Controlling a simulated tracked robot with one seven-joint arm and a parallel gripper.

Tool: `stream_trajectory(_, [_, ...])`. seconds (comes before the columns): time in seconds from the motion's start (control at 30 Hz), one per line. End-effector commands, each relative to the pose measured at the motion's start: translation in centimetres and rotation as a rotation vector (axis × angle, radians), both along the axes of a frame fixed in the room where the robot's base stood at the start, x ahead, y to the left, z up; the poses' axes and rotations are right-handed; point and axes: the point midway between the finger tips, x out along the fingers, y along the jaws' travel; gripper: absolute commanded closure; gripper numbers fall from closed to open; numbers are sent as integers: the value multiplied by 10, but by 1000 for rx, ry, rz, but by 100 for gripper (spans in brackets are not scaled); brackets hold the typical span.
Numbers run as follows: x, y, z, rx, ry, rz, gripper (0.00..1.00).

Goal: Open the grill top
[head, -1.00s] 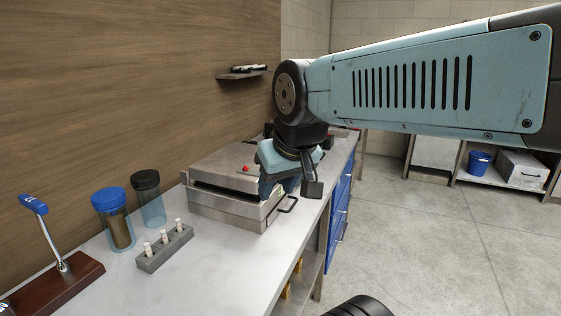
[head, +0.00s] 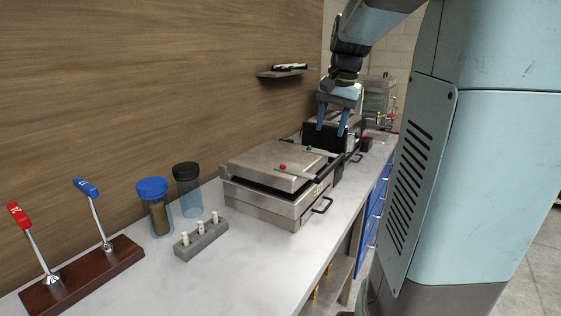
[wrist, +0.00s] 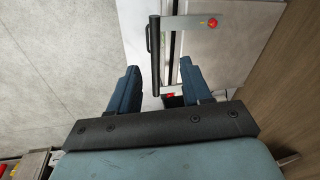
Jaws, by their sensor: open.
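The near grill has a flat metal top (head: 268,160) lying down over its metal base (head: 262,203), with a dark gap between them. A red ball (head: 282,167) sits on the top, and a black handle (head: 322,206) sticks out at the right. My gripper (head: 333,126) is open and empty, and appears above and beyond this grill in the head view. In the wrist view, a black handle bar (wrist: 153,40) lies ahead of my open gripper (wrist: 158,68), apparently between the fingers' lines. A grill surface with a red ball (wrist: 212,22) is to its right. Contact cannot be told.
On the counter (head: 240,262) are a blue-lidded jar (head: 155,205), a black-lidded jar (head: 187,190), a grey block with white pegs (head: 201,239) and a lever stand (head: 85,275). A shelf (head: 285,73) is on the wall.

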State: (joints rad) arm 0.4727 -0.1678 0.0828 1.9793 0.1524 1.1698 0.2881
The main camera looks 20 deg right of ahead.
Motion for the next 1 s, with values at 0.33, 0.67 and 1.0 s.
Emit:
stream_trajectory(0.33, [35,-61,-7,92,58,-165,52])
stream_trajectory(0.67, [41,-60,-39,99,63,-174,52])
stream_trajectory(1.0, [51,-53,-98,98,62,-173,52])
